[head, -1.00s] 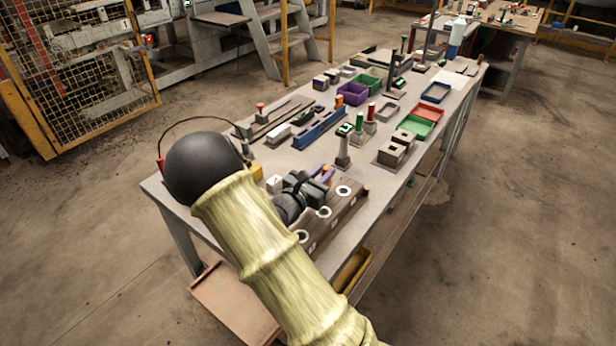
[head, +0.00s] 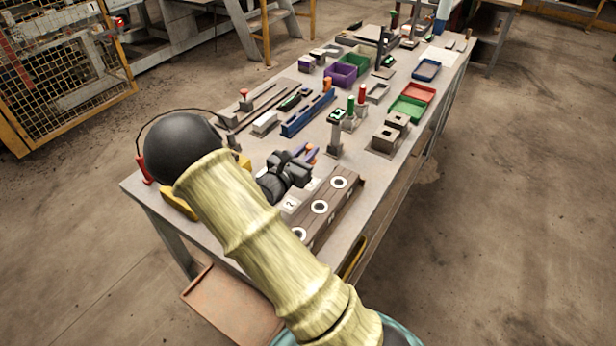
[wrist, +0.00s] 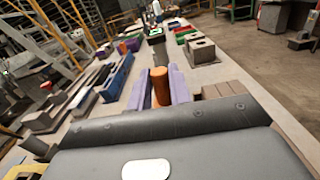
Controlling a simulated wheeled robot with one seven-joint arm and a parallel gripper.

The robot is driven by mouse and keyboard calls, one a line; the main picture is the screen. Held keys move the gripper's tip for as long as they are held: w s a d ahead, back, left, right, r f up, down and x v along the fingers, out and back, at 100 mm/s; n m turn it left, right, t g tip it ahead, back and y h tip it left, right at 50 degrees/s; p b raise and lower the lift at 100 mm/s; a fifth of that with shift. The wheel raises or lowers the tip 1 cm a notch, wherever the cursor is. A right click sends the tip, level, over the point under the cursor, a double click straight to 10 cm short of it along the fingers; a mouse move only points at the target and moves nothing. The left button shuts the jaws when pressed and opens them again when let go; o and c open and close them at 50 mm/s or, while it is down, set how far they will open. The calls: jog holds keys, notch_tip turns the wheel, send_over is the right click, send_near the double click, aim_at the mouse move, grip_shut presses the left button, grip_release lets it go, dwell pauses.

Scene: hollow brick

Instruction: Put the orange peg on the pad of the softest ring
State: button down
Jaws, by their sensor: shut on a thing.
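The orange peg (wrist: 160,87) stands upright between the two purple fingers of my gripper (wrist: 162,86) in the wrist view. The gripper (head: 307,153) is shut on the peg, whose orange (head: 312,154) shows only slightly in the head view. It is over the near part of the bench, just beyond and left of a brown block (head: 348,196). Pale rings with dark centres lie on the block's top: a far one (head: 339,182), a middle one (head: 319,207) and a near one (head: 299,234), partly hidden by my arm. Their softness cannot be told by sight.
A blue rack (head: 308,115) and a grey post with a green top (head: 336,132) stand beyond the gripper. A card marked 2 (head: 290,203) lies beside the block. Grey blocks with holes (head: 385,138) and green (head: 408,109) and purple (head: 341,75) bins are farther off.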

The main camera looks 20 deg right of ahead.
jog(key=shift+f, duration=2.2)
jog(key=shift+f, duration=1.9)
jog(key=shift+f, duration=0.1)
jog(key=c, duration=1.3)
grip_release()
